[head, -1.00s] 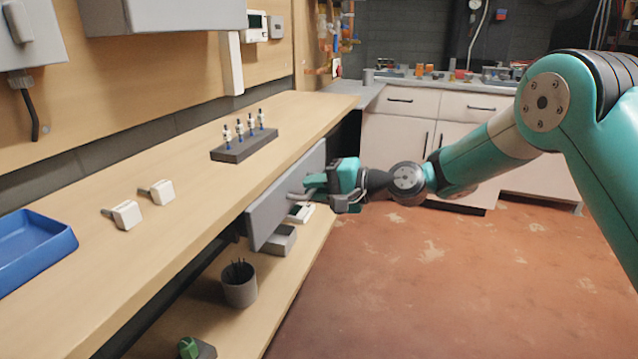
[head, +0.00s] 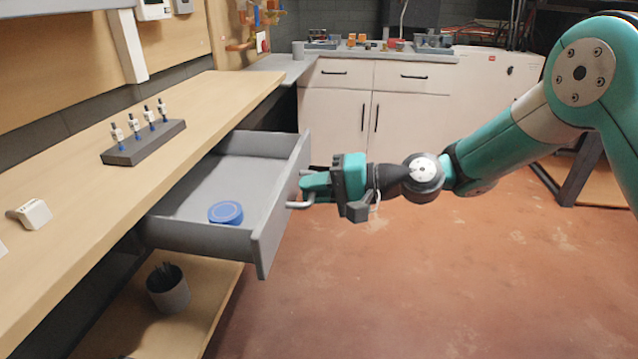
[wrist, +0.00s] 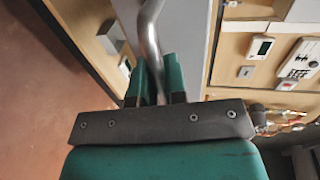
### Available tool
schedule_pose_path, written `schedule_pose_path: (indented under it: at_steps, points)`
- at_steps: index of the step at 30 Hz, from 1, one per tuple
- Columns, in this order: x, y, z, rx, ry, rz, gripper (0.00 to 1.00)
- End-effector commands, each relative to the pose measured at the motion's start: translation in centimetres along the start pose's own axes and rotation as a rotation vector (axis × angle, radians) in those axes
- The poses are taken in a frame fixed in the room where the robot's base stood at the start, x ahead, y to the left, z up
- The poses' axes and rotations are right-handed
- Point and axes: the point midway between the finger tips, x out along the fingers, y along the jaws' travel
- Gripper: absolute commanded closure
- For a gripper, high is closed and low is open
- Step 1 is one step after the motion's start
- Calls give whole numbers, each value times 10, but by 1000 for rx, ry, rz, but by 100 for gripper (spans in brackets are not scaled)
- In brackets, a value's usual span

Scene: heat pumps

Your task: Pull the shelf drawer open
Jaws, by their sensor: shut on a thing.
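The grey shelf drawer (head: 228,190) stands well out from under the wooden bench top in the head view. A round blue object (head: 226,212) lies on its floor. The drawer's metal bar handle (head: 300,204) is on its front panel. My gripper (head: 312,188) is at the front panel, shut on the handle. In the wrist view, the handle (wrist: 151,32) runs down between the two green fingers of my gripper (wrist: 157,78). Part of the handle is hidden by the fingers.
The wooden bench top (head: 190,110) carries a dark rack (head: 144,142) with several small blue-and-white pieces. A dark cup (head: 168,288) stands on the lower shelf. White cabinets (head: 400,110) are at the back. The red floor (head: 440,280) right of the drawer is clear.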

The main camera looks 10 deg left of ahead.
Motion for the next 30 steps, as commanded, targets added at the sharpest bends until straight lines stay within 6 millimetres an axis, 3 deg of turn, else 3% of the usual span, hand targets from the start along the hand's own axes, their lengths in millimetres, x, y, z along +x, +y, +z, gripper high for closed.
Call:
schedule_pose_path:
  at_steps: [9,10,12,13,25,30]
  points:
    - [0,0,2,0,-7,0,100]
    - [0,0,2,0,-6,0,83]
    - [0,0,2,1,-6,0,67]
    - [0,0,1,0,-5,0,64]
    - [-1,0,0,0,-1,0,64]
    - [-17,0,-1,2,2,1,64]
